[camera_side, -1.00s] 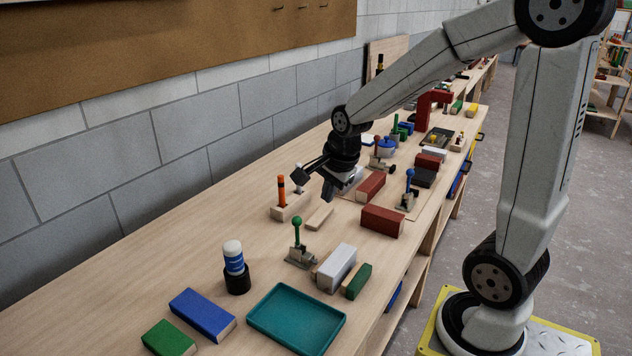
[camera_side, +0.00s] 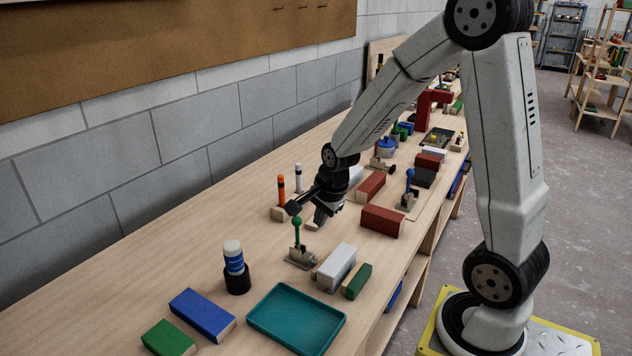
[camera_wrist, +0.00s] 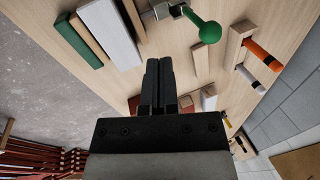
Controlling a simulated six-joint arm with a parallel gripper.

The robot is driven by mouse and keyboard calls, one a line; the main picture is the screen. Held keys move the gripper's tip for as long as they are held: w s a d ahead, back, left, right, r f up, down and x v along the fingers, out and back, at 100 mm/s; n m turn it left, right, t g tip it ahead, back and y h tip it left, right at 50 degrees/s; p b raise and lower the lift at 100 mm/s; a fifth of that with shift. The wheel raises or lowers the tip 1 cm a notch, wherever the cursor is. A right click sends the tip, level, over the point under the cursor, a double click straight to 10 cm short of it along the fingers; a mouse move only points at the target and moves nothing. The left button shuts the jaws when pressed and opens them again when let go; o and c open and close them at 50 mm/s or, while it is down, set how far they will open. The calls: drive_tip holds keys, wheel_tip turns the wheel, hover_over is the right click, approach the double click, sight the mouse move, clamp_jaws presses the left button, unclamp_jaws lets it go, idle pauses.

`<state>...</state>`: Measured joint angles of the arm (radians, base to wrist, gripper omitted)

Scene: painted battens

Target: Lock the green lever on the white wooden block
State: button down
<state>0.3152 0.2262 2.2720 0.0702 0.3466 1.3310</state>
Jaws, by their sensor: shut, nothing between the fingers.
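The green lever (camera_side: 297,232) stands upright on its metal clamp base (camera_side: 300,258), its round knob on top. In the wrist view the green lever (camera_wrist: 206,28) points toward the camera at the upper right. The white wooden block (camera_side: 336,267) lies on the bench just right of the clamp, and in the wrist view the white block (camera_wrist: 110,36) is at the upper left. My gripper (camera_side: 306,217) is above the bench, behind and slightly right of the green knob, apart from it. In the wrist view my gripper's fingers (camera_wrist: 158,72) are together and hold nothing.
A green block (camera_side: 357,281) lies right of the white block. A teal tray (camera_side: 262,326), a blue block (camera_side: 203,314) and a glue stick in a black holder (camera_side: 237,278) are in front. A red block (camera_side: 383,221) and a blue lever (camera_side: 409,184) stand behind to the right.

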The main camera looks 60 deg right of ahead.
sight(293, 218)
drive_tip(key=shift+w+d+f, duration=0.15)
drive_tip(key=shift+w+f, duration=0.3)
drive_tip(key=shift+w, duration=0.3)
drive_tip(key=shift+w+d+f, duration=0.15)
drive_tip(key=shift+w+f, duration=0.35)
drive_tip(key=shift+w, duration=0.25)
drive_tip(key=shift+w+d+f, duration=0.15)
drive_tip(key=shift+w+f, duration=0.3)
drive_tip(key=shift+w, duration=0.3)
drive_tip(key=shift+w+r+g, duration=0.1)
drive_tip(key=shift+w+g, duration=0.4)
drive_tip(key=shift+g, duration=0.1)
drive_tip(key=shift+w, duration=0.35)
drive_tip(key=shift+w+g, duration=1)
drive_tip(key=shift+g, duration=0.2)
drive_tip(key=w+f+g, duration=0.2)
drive_tip(key=w+g, duration=0.3)
drive_tip(key=w, duration=0.2)
drive_tip(key=shift+f, duration=0.35)
drive_tip(key=shift+f, duration=0.1)
